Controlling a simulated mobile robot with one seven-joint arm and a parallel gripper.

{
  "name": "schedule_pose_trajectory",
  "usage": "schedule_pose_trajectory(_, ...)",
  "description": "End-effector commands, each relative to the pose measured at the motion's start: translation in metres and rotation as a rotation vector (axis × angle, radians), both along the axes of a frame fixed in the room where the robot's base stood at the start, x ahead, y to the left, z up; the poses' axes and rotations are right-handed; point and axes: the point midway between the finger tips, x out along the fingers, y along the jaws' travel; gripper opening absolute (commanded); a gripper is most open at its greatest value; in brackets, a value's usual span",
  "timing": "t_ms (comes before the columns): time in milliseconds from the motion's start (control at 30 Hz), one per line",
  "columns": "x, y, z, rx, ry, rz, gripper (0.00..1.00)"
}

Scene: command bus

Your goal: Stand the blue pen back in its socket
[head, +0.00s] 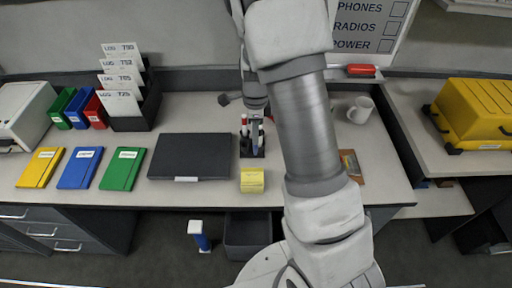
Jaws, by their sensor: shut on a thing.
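A small dark pen holder (246,153) stands on the desk, right of the dark closed case. A red-topped pen (244,122) stands upright in it. My gripper (256,117) is just above and behind the holder, pointing down, and is shut on a slim upright thing, seemingly the blue pen. Its colour is too small to make out. Its lower end is close over or in the holder; I cannot tell whether it sits in a socket. Another pen-like thing (261,138) shows at the holder's right side. My arm hides part of the desk to the right.
A dark case (191,156) lies left of the holder and a yellow note pad (252,180) in front. A white mug (360,110) stands to the right behind my arm. Yellow, blue and green binders lie at left. A blue-and-white object (199,236) is on the floor.

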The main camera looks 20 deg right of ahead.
Motion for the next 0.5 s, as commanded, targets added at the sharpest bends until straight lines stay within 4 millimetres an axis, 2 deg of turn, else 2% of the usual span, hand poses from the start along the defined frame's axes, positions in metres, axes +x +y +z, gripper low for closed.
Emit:
schedule_pose_trajectory(200, 0.049, 0.004, 0.001, 0.001, -0.001, 0.005, 0.00)
schedule_pose_trajectory(400, 0.083, 0.007, 0.005, 0.000, 0.000, 0.000, 0.00)
schedule_pose_trajectory(500, 0.093, 0.007, 0.006, -0.001, 0.000, -0.002, 0.00)
